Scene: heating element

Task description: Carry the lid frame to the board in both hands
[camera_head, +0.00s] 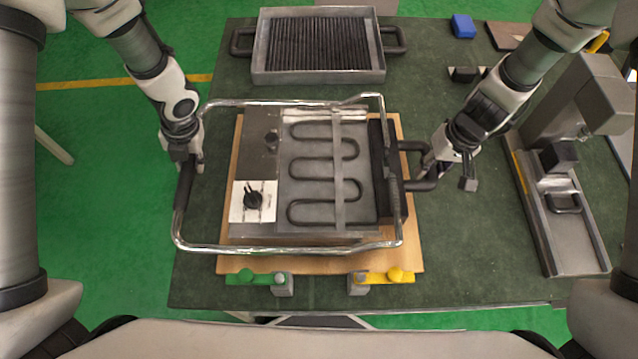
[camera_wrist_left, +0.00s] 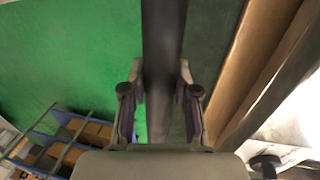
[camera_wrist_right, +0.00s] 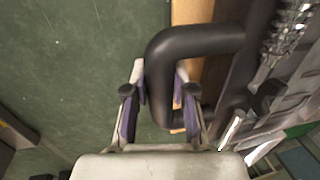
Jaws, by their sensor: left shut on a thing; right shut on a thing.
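The lid frame, a chrome tube loop (camera_head: 290,248) with a black grip (camera_head: 184,188) on its left, lies around a steel heating unit (camera_head: 315,165) with a dark looped element, as seen from above. My left gripper (camera_head: 184,164) is shut on that grip, which also shows between its fingers in the left wrist view (camera_wrist_left: 162,65). My right gripper (camera_head: 440,165) is shut on a black U-shaped handle (camera_head: 418,146) at the right side; its joint to the frame is partly hidden. The wooden board (camera_head: 412,255) shows beneath; the gap to it cannot be judged.
A ribbed grill tray (camera_head: 318,45) with side handles stands at the back. A green clamp (camera_head: 255,278) and a yellow clamp (camera_head: 380,276) stand at the board's front edge. A grey machine (camera_head: 565,180) stands at right. Blue block (camera_head: 462,25) lies at back right.

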